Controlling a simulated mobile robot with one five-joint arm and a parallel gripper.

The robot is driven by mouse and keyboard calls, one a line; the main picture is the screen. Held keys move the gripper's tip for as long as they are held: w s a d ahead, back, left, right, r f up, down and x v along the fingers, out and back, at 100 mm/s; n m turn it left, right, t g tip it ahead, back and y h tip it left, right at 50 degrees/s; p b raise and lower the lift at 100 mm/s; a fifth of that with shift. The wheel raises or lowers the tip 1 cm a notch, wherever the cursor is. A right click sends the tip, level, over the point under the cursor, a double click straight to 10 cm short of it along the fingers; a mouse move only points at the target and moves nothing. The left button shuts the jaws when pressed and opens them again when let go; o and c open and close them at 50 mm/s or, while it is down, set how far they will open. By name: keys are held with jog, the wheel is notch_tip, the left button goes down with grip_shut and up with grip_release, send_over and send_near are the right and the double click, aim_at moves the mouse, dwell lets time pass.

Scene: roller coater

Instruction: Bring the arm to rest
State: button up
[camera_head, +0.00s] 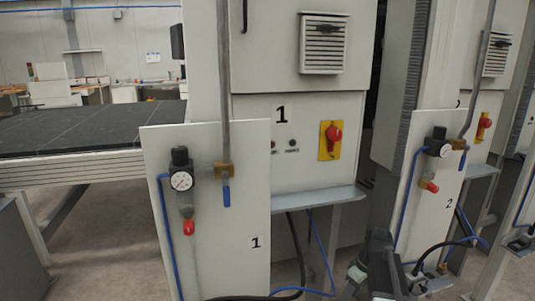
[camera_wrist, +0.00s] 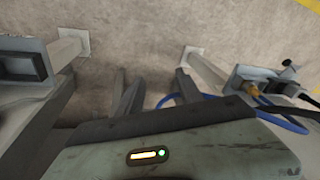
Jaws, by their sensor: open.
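My gripper (camera_wrist: 155,84) shows in the wrist view, with its two dark fingers apart and floor visible between them. It is open and empty. The fingers point towards the bare floor (camera_wrist: 135,38), between metal legs and low fittings on either side. A grey-green housing with a small lit indicator fills the bottom of this view. In the head view I cannot make out the gripper's fingers clearly.
Panel 1 (camera_head: 220,240), with a gauge and valve, stands in front of a machine cabinet (camera_head: 265,120). Panel 2 (camera_head: 440,195) stands at the right. A dark conveyor table (camera_head: 90,128) is at the left. Blue hoses (camera_head: 322,255) and black cables hang low.

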jog(key=s+a+m+h, duration=0.1)
jog(key=s+a, duration=0.3)
jog(key=a, duration=0.3)
jog(key=s+a+m+h, duration=0.1)
jog(key=s+a, duration=0.4)
jog(key=a, duration=0.3)
notch_tip(320, 180, up, 18)
jog(key=s+d+m+p, duration=0.1)
jog(key=m+p, duration=0.4)
jog(key=p, duration=1.3)
jog(key=shift+s+d+f+h, duration=0.2)
jog(key=shift+d+h, duration=0.1)
jog(key=shift+d, duration=0.2)
